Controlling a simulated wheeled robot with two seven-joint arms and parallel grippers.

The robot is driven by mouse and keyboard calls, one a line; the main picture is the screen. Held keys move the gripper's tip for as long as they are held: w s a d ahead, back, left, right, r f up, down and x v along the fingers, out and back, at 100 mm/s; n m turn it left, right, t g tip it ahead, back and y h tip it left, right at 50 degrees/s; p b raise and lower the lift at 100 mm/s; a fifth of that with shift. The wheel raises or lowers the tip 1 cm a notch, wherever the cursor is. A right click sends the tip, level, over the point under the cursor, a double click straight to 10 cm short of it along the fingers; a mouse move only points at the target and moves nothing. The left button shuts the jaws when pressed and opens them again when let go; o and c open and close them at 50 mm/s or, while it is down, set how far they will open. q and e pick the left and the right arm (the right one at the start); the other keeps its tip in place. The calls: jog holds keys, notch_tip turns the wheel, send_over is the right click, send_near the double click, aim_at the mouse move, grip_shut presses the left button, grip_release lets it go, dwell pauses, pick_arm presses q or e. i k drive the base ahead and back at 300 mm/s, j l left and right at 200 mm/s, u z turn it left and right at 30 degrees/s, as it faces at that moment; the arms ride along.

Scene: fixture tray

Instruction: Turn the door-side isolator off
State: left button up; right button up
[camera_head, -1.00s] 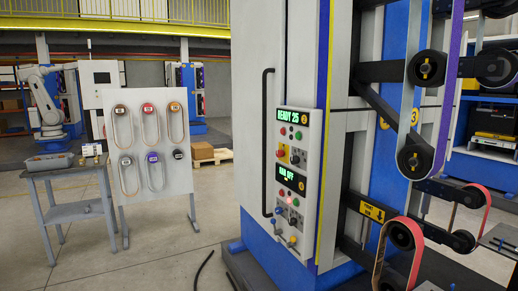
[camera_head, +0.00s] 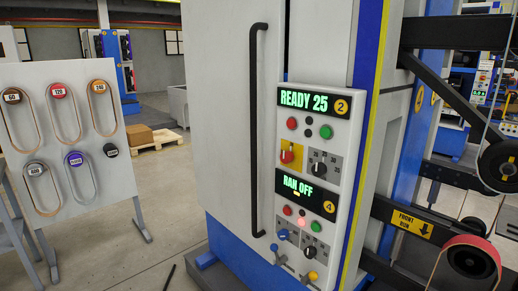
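A white control panel (camera_head: 346,155) is mounted on the machine beside its tall grey door (camera_head: 221,110). Its upper display (camera_head: 304,100) reads READY 25 and its lower display (camera_head: 299,187) reads RAN OFF. A red rotary switch (camera_head: 287,156) sits on a yellow plate. A blue knob (camera_head: 283,234) is lower, on the door side. At the panel's bottom are a small blue-topped lever (camera_head: 275,248) on the door side and a yellow-topped lever (camera_head: 312,276) to its right. No label shows which is the isolator, and their positions are too small to read. Neither gripper is in view.
A long black door handle (camera_head: 253,130) stands just left of the panel. Black roller arms with a belt roller (camera_head: 470,262) stick out at right. A board of belts (camera_head: 63,130) stands at left. The floor (camera_head: 130,255) between is mostly clear.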

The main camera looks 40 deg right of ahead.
aim_at(286, 158)
jog(key=i+z, duration=0.45)
jog(key=i+j+z, duration=0.25)
jog(key=z, duration=0.15)
jog(key=i+j+z, duration=0.3)
jog(key=z, duration=0.15)
jog(key=i+j, duration=0.05)
jog(key=i, duration=0.05)
